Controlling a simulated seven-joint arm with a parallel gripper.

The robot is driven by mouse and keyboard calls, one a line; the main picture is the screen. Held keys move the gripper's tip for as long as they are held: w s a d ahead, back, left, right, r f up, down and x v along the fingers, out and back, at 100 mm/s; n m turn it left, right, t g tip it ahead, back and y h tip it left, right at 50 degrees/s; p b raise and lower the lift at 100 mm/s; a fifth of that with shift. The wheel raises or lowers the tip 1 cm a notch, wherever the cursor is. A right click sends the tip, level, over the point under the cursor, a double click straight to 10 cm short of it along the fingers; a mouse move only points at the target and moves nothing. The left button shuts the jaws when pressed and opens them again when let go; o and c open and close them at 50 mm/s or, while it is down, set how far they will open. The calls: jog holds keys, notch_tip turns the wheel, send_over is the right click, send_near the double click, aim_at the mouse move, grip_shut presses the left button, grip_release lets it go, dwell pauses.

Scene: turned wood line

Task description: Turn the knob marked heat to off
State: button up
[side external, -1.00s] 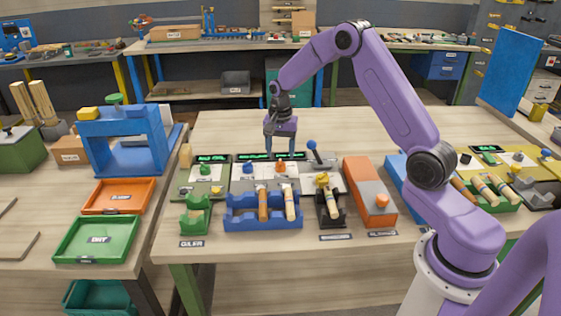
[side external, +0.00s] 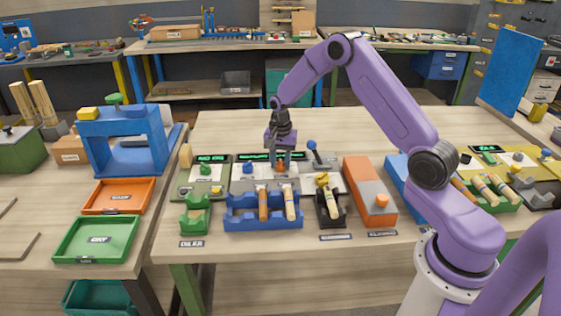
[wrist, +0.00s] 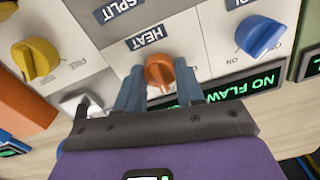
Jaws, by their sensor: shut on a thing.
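The heat knob is orange (wrist: 159,72) and sits under a "HEAT" label (wrist: 146,38) on a light grey panel (wrist: 198,45) in the wrist view. In the side view the orange knob (side external: 280,168) shows only partly between my fingers. My gripper (wrist: 160,88) is down at the panel and shut on the orange knob, one finger on each side. The knob's exact pointer direction is hard to tell behind the fingers.
A blue knob (wrist: 260,36) is on the right and a yellow knob (wrist: 36,59) on the left in the wrist view. A green-lit display (wrist: 243,88) reads "NO FLAW". A blue-topped lever (side external: 311,145) stands close right of my gripper in the side view.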

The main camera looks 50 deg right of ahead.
aim_at(281, 161)
jog(key=shift+n, duration=0.3)
jog(key=n, duration=1.1)
jog(key=shift+n, duration=0.3)
dwell(0.5)
jog(key=o, duration=1)
jog(key=shift+o, duration=0.2)
notch_tip(281, 161, up, 18)
jog(key=shift+f, duration=0.25)
